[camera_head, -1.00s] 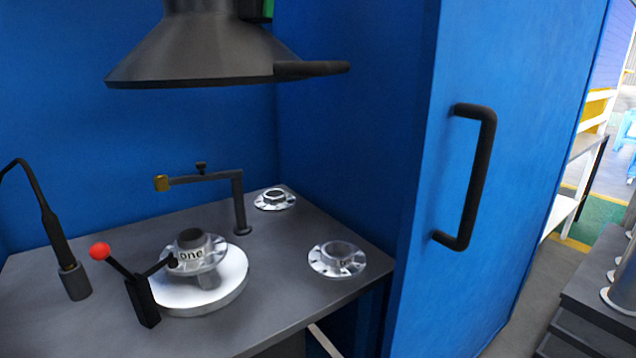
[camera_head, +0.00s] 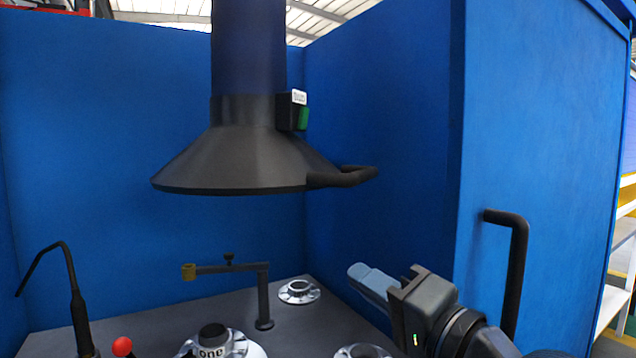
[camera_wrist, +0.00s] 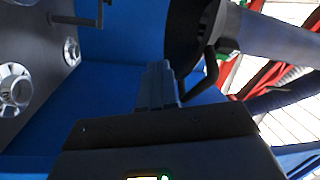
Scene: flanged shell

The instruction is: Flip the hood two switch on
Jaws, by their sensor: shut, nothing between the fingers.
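The hood (camera_head: 245,160) is a dark metal cone on a dark duct, with a black bar handle (camera_head: 345,177) at its lower right rim. The hood switch (camera_head: 303,118) is a green piece on a black box at the right of the hood's neck, with a small white label above it, too small to read surely. My gripper (camera_head: 362,283) is shut and empty, below and right of the hood, apart from the switch. In the wrist view my gripper (camera_wrist: 158,75) points toward the hood (camera_wrist: 190,35), and a green patch (camera_wrist: 230,72) shows beside the hood.
A grey worktop (camera_head: 130,320) below carries flanged parts (camera_head: 299,291), a bracket arm (camera_head: 264,300), a bent black rod (camera_head: 78,310) and a red-knobbed lever (camera_head: 122,346). A blue panel with a black handle (camera_head: 517,270) stands at right. The space between my gripper and the hood is clear.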

